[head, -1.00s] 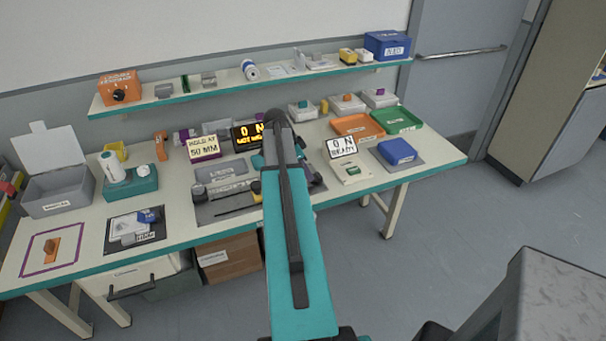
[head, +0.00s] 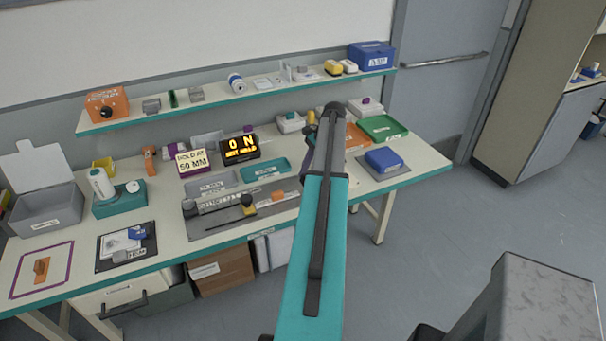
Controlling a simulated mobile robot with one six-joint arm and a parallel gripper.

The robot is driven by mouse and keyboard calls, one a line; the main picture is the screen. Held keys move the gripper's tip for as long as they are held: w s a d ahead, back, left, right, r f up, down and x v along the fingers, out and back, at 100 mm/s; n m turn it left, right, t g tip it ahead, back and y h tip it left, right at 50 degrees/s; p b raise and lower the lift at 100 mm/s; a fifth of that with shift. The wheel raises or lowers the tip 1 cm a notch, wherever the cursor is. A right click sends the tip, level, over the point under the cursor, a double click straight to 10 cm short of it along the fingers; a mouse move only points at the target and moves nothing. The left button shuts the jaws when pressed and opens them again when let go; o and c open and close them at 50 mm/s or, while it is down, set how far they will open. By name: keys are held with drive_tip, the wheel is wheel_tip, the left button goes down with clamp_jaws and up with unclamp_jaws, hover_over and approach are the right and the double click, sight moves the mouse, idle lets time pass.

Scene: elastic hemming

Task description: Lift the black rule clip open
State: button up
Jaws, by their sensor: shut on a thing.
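A grey mat (head: 222,228) on the bench carries a pale marked rule (head: 220,202). A small dark piece (head: 189,208) sits at the rule's left end. A black knob-like part (head: 247,200) on a yellowish base stands by its right part. I cannot tell for sure which of these is the black rule clip, or whether it is open. A thin black rod lies in front of the rule. My teal and dark arm reaches up over the bench, right of the mat. My gripper is hidden behind it, so its jaws and anything in them do not show.
A teal tray (head: 265,170) and a grey tray (head: 212,184) lie behind the rule. A blue box (head: 384,160) is on the right. A shelf (head: 225,98) runs above.

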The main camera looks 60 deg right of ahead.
drive_tip(key=shift+s+d+t+y, duration=0.3)
drive_tip(key=shift+d+t+y, duration=0.1)
drive_tip(key=shift+y, duration=0.2)
drive_tip(key=shift+f, duration=0.1)
drive_tip(key=o, duration=1)
drive_tip(key=shift+o, duration=0.2)
drive_tip(key=b+v, duration=0.1)
drive_tip(key=v, duration=1.2)
drive_tip(key=shift+s+d+r, duration=0.15)
drive_tip(key=shift+d+r, duration=0.1)
drive_tip(key=shift+r, duration=0.05)
